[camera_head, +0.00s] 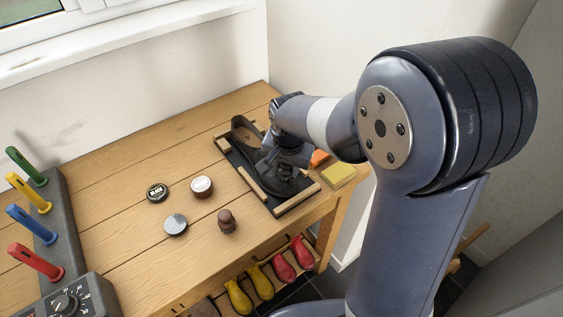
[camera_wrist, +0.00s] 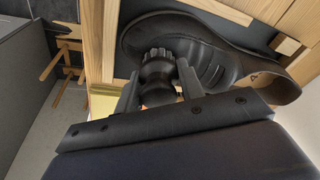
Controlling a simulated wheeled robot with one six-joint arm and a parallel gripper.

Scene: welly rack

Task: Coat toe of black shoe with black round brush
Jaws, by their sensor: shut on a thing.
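The black shoe (camera_head: 288,183) lies in a wood-edged tray (camera_head: 302,196) on the right part of the bench, its opening toward the back. It also shows in the wrist view (camera_wrist: 205,57). My gripper (camera_head: 279,172) is over the shoe's front half. In the wrist view my gripper (camera_wrist: 157,88) is shut on the dark round brush (camera_wrist: 157,72), its bristle end against or just over the shoe near the toe. I cannot tell whether the bristles touch. My arm hides part of the shoe in the head view.
A black-labelled tin (camera_head: 157,192), a white-lidded tin (camera_head: 201,186), a grey tin (camera_head: 176,224) and a brown round brush (camera_head: 226,221) stand left of the tray. A yellow sponge (camera_head: 338,175) lies right of it. Coloured pegs (camera_head: 36,262) stand far left. Boots (camera_head: 259,283) sit below the bench.

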